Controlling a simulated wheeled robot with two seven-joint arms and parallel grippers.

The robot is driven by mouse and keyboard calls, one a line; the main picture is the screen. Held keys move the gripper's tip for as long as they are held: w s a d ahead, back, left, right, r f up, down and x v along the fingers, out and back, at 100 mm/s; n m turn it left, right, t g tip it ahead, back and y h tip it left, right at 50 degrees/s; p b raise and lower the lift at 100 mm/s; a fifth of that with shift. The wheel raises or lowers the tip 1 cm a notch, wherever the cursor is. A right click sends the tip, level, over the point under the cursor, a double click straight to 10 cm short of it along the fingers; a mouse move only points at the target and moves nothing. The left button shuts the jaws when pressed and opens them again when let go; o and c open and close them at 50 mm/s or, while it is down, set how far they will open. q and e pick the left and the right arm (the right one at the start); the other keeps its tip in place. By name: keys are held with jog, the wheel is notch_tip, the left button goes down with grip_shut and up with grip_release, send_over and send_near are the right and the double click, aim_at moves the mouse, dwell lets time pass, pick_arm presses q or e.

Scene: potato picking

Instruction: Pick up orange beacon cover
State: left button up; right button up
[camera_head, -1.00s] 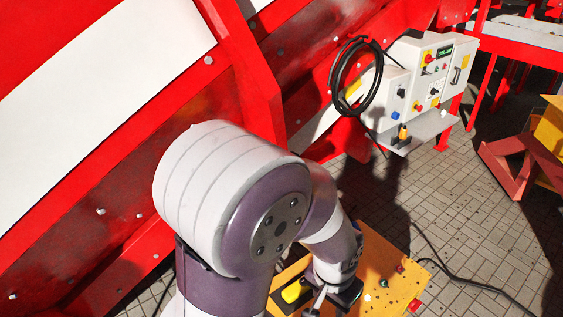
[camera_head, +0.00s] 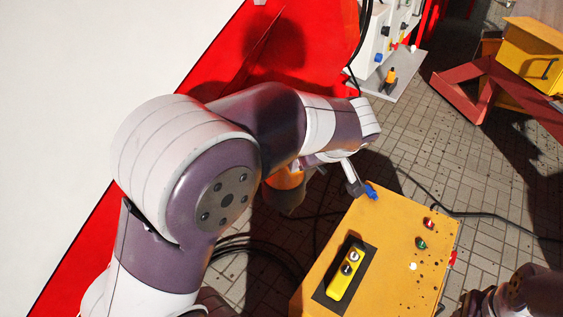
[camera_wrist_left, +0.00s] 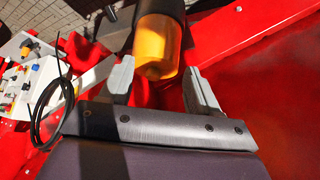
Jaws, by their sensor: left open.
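An orange cover (camera_wrist_left: 157,45) with a dark band above it shows in the left wrist view. It lies between and beyond the fingers of my left gripper (camera_wrist_left: 158,73). The fingers are apart, and I cannot tell whether either touches the cover. In the head view, an orange part (camera_head: 285,179) with a dark lower end shows just under my left forearm; it looks like the same cover, partly hidden by the arm.
A yellow box (camera_head: 365,225) with a yellow two-button handset (camera_head: 346,272) stands below. A white control panel (camera_head: 380,35) and a shelf with a small orange-and-black item (camera_head: 390,76) are behind. Red machine panels border the left. Black cables lie on the paved floor.

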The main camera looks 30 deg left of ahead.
pick_arm(q)
jog(key=w+a, duration=0.2)
jog(key=w+a+p, duration=0.1)
jog(key=w+a, duration=0.1)
jog(key=a, duration=0.1)
jog(key=w+a, duration=0.1)
jog(key=a, duration=0.1)
jog(key=shift+w+a+p, duration=0.15)
jog(key=shift+w+p, duration=0.2)
jog(key=shift+w, duration=0.05)
jog(key=x, duration=0.5)
jog(key=shift+w, duration=0.1)
jog(key=shift+c, duration=0.3)
grip_shut()
jog(key=shift+r, duration=0.1)
